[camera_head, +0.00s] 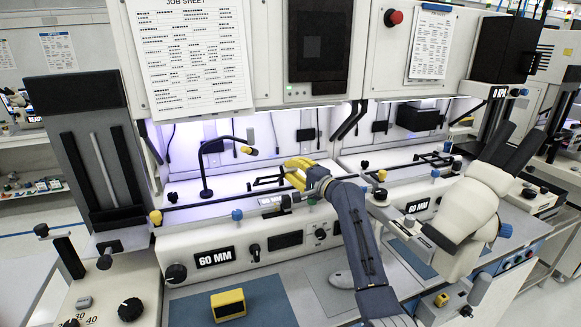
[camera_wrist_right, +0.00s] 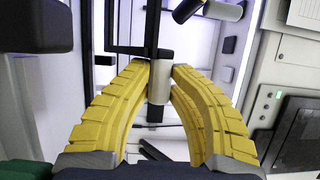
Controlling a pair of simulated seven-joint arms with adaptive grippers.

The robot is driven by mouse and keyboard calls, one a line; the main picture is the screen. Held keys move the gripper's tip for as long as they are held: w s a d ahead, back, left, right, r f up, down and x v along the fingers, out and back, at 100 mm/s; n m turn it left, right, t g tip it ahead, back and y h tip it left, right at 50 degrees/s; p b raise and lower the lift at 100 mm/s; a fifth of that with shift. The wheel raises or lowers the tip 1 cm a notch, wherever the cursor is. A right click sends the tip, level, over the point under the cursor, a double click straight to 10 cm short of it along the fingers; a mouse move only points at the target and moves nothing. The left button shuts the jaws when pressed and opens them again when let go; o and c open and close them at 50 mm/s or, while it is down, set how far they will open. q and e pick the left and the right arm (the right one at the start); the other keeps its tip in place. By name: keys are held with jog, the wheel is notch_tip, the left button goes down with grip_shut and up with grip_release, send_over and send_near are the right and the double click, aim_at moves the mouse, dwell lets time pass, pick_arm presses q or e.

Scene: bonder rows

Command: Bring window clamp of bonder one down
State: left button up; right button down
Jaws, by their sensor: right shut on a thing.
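My right gripper (camera_head: 298,172) has yellow fingers and reaches into the lit work bay of the left bonder, whose front panel (camera_head: 290,241) reads 60 MM. In the right wrist view, my right gripper (camera_wrist_right: 162,78) is shut on a short grey and black cylindrical handle (camera_wrist_right: 160,80) at the end of a black bar. A black bracket-like frame (camera_head: 262,182), which looks like the window clamp, shows just left of the fingers in the head view. The fingers hide the handle there, and the clamp's exact height is unclear. My left gripper is not in view.
A black curved arm with a yellow tip (camera_head: 248,150) stands left of the gripper. A second bonder's panel (camera_head: 418,206) adjoins on the right. A yellow block (camera_head: 228,304) sits on a blue mat (camera_head: 270,300) in front. A job sheet (camera_head: 190,60) hangs above.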

jog(key=shift+d+f, duration=0.1)
jog(key=shift+f, duration=0.3)
jog(key=c, duration=1.5)
grip_release()
jog(key=shift+w, duration=0.1)
jog(key=o, duration=0.3)
jog(key=shift+r, duration=0.15)
notch_tip(320, 180, up, 10)
